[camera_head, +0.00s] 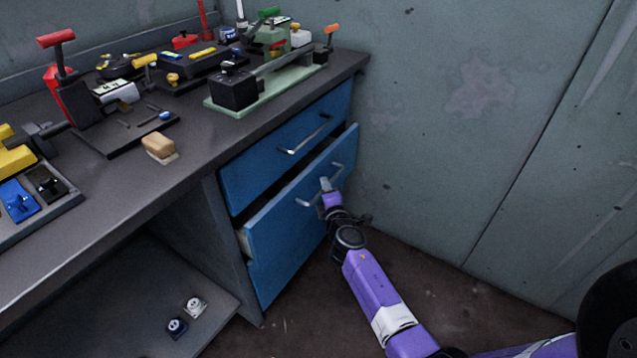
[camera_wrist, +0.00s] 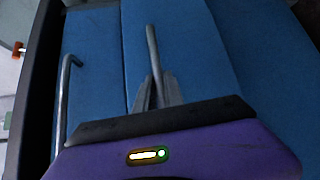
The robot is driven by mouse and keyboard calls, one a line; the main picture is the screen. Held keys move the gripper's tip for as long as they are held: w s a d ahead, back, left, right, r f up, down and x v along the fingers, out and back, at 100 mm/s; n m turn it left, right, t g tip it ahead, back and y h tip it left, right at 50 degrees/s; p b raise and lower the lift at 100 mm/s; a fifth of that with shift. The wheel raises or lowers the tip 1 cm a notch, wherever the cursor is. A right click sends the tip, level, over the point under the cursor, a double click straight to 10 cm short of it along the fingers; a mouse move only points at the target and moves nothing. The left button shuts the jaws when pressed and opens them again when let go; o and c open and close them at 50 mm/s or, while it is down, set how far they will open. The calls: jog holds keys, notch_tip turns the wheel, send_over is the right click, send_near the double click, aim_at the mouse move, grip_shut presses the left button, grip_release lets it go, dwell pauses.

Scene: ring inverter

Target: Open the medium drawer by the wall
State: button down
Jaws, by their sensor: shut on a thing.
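The middle blue drawer (camera_head: 288,208) under the workbench, next to the wall, stands partly out, with its side edge and a dark gap showing at its left. Its metal bar handle (camera_head: 306,203) crosses its front. My gripper (camera_head: 326,184) is shut on this handle near its middle. In the wrist view, the handle (camera_wrist: 151,42) runs between the fingers of my gripper (camera_wrist: 158,92), and the part inside the grip is hidden. The drawer front (camera_wrist: 180,45) fills the middle of that view.
The upper drawer (camera_head: 250,174) is closed, and its handle (camera_wrist: 64,95) shows at left in the wrist view. A lower blue front (camera_head: 285,270) sits below. The wall (camera_head: 430,130) is close on the right. Tools and a brush (camera_head: 160,147) lie on the workbench (camera_head: 100,195).

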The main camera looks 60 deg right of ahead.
jog(key=s+p, duration=0.4)
jog(key=s, duration=2.9)
jog(key=shift+s, duration=0.25)
jog(key=c, duration=1.5)
grip_release()
jog(key=shift+o, duration=0.2)
jog(key=v, duration=0.7)
jog(key=shift+s+a, duration=0.25)
jog(key=shift+a, duration=0.1)
